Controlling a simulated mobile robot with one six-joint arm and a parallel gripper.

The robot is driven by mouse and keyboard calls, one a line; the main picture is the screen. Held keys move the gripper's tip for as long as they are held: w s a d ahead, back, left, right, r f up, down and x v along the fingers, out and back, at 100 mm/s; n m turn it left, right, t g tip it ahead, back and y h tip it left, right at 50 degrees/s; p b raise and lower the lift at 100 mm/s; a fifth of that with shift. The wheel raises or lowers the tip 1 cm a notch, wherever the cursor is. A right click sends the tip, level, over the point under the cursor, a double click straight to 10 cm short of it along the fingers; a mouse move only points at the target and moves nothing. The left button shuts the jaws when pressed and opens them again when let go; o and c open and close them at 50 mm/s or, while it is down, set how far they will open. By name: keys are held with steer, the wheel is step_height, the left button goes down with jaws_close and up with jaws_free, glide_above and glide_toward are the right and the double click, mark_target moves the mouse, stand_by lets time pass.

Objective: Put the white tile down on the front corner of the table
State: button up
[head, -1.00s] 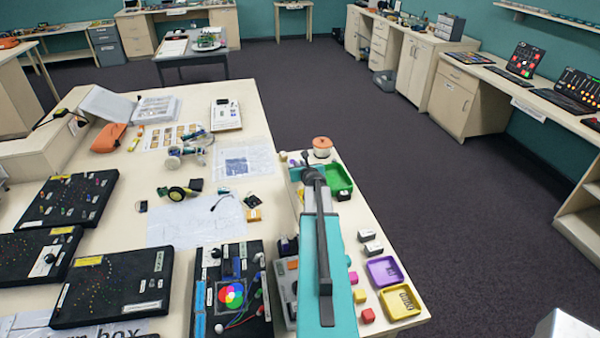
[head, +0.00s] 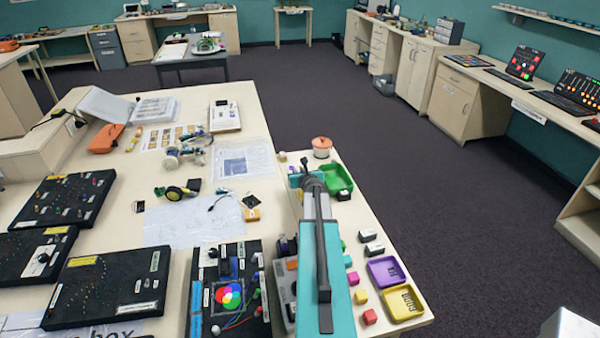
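I cannot make out a white tile in the head view. Two small dark boxes with white tops, a nearer one (head: 374,249) and a farther one (head: 367,235), stand on the table right of my arm; I cannot tell whether either is the tile. My arm reaches away over the right strip of the table (head: 412,325). My gripper's fingers do not show; the far end of my arm hides what is under it.
A green tray (head: 338,179) and orange-lidded pot (head: 321,147) stand farther off. Circuit boards (head: 108,285) crowd the left. Open floor (head: 480,220) lies to the right.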

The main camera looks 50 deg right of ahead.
steer(key=shift+o, duration=1.2)
steer(key=shift+r, duration=0.2)
steer(key=shift+b+v, duration=1.05)
steer(key=shift+v, duration=4.95)
